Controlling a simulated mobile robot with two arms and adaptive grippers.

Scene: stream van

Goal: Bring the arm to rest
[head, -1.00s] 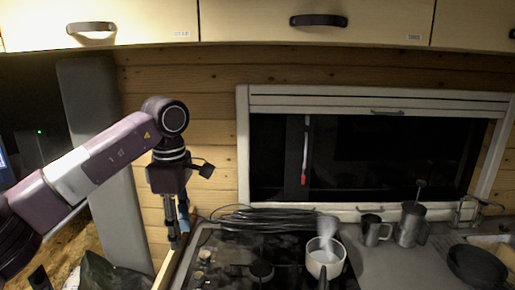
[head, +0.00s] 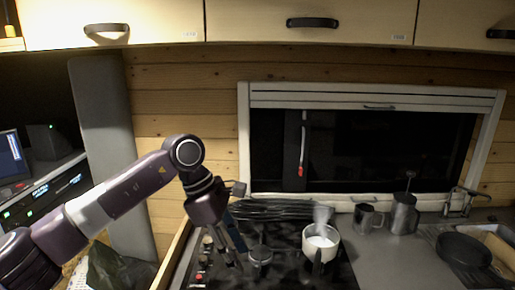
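My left arm comes in from the left, and its dark purple wrist bends down over the left part of the hob. My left gripper (head: 236,255) points down, with its dark fingers above the hob's left side. No object shows clearly between the fingers, and their spacing is hard to make out against the dark hob. My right gripper is not in view.
A white pot (head: 333,245) with white contents stands on the black hob (head: 285,268), right of my gripper. Cupboards (head: 300,15) hang above. Grey counter (head: 385,262) is clear right of the hob.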

